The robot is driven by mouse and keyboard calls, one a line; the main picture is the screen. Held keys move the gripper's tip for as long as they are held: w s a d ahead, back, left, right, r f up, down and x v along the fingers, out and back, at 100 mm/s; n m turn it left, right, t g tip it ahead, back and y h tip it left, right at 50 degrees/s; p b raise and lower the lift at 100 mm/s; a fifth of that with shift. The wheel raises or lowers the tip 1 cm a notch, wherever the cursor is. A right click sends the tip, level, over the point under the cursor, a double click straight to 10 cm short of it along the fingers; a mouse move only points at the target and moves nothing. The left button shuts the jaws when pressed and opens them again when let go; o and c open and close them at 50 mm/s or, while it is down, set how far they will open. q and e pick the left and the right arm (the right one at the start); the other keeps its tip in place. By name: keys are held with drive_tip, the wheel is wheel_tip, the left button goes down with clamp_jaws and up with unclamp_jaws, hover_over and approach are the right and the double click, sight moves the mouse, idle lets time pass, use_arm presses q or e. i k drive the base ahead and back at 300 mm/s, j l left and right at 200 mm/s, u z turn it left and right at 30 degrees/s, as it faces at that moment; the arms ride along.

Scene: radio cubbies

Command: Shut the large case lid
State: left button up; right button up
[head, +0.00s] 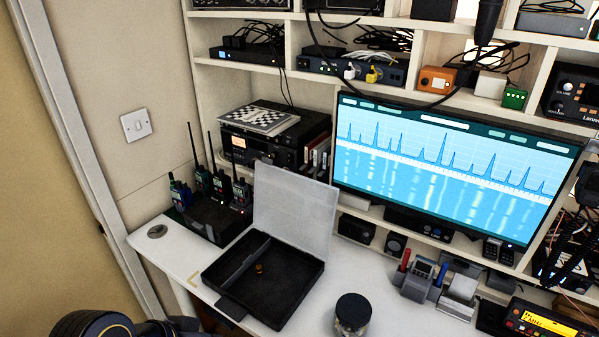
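The large case has a black shallow base (290,290) on the white desk, in the lower middle of the head view. Its translucent whitish lid (293,212) stands open, roughly upright at the back edge of the base. Inside the base are a dark divider and a small orange-brown item (259,268). A dark latch tab sticks out at the front left of the base. Part of my arm shows at the bottom left edge, apart from the case; no gripper fingers are visible there. My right gripper is not in the picture.
A jar with a black lid (353,310) stands right of the case. Handheld radios (205,185) with tall antennas stand in a black charger behind left. A large monitor (450,165) is behind right. A pen holder (420,280) stands further right. The desk's front left strip is mostly clear.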

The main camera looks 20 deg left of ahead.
sight(297, 210)
drive_tip(key=j+z, duration=0.25)
drive_tip(key=j, duration=0.3)
drive_tip(key=i+j+z, duration=0.15)
drive_tip(key=j, duration=0.15)
drive_tip(key=i+j+z, duration=0.15)
drive_tip(key=j, duration=0.15)
drive_tip(key=i+j+z, duration=0.15)
drive_tip(key=j, duration=0.15)
